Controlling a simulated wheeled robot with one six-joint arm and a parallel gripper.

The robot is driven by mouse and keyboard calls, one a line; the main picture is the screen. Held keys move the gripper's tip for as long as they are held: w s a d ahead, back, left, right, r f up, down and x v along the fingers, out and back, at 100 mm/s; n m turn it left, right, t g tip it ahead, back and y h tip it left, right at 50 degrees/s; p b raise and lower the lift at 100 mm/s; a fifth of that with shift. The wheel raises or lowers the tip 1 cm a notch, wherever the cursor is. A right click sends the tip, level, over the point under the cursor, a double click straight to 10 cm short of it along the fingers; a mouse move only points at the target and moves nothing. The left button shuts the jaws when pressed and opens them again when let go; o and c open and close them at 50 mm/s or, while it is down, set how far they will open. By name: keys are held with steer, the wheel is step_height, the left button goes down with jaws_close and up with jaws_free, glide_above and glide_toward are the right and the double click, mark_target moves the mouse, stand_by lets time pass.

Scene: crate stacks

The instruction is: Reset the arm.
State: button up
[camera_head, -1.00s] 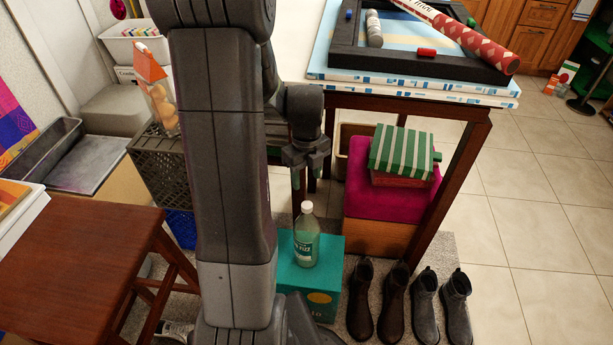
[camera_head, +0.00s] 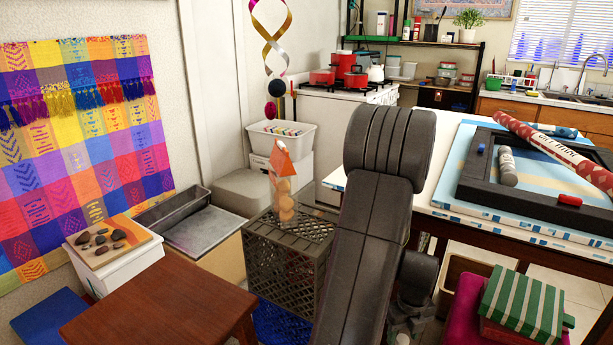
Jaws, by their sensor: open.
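My dark grey arm rises through the middle of the camera view and covers part of the table and crate. My gripper (camera_head: 408,322) hangs at the bottom edge, just right of my lower arm link and left of the table's underside. It is open; its lower end is dark and partly cut off by the frame, and I see nothing clearly held in it.
A brown stool (camera_head: 150,312) is at front left. A table (camera_head: 432,208) with a framed board and a red roll is at right. A green striped box (camera_head: 525,302) sits below it.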

steer(key=shift+r, duration=0.9)
